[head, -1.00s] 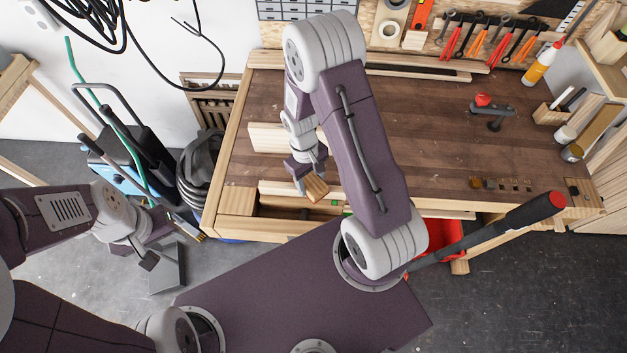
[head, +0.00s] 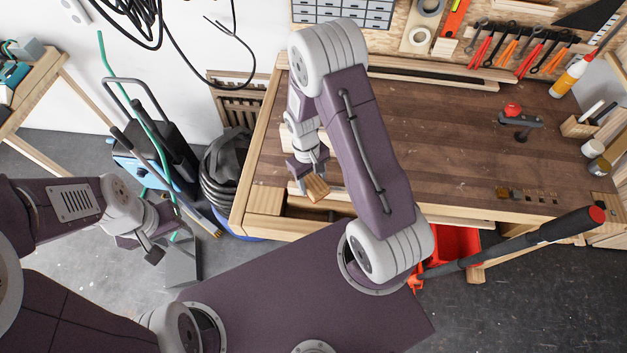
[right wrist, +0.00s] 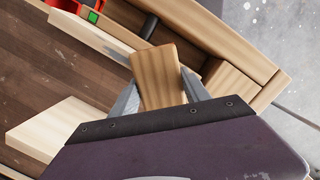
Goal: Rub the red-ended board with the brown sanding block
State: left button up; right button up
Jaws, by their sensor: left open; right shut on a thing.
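My right gripper (head: 306,186) is shut on the brown sanding block (head: 317,188), over the bench's front left part. In the right wrist view the block (right wrist: 158,75) sits between the two fingers. A pale board (head: 288,189) lies beside and partly behind this gripper in the head view. In the right wrist view a pale board (right wrist: 50,130) lies at lower left and a thin pale strip (right wrist: 88,36) at upper left. I cannot tell which board has the red end. The block appears apart from both. My left gripper (head: 153,252) is open and empty, away from the bench.
The wooden workbench (head: 430,150) has a wide clear middle. A recess runs along the front edge. A red bin (head: 455,245) is below the front. A vacuum and hose (head: 228,170) stand left of the bench.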

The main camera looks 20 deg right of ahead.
aim_at(315, 182)
jog(key=shift+w+a+r+p, duration=0.1)
jog(key=shift+r+p, duration=0.15)
jog(key=shift+r, duration=0.3)
jog(key=shift+w+a+r+p, duration=0.1)
jog(key=shift+r+p, duration=0.15)
jog(key=shift+r, duration=0.25)
jog(key=shift+r+p, duration=0.3)
jog(key=shift+r, duration=0.05)
jog(key=shift+s+d+r+p, duration=0.15)
jog(key=shift+d+r+p, duration=0.05)
jog(key=shift+r+p, duration=0.4)
jog(key=shift+s+d+r+p, duration=0.15)
jog(key=shift+r+p, duration=0.3)
jog(key=shift+r, duration=0.1)
jog(key=shift+w+a+r+p, duration=0.15)
jog(key=shift+a+r+p, duration=0.05)
jog(key=shift+r+p, duration=0.85)
jog(key=shift+r, duration=0.35)
jog(key=shift+r+p, duration=0.15)
jog(key=shift+p, duration=0.15)
jog(key=shift+d, duration=0.1)
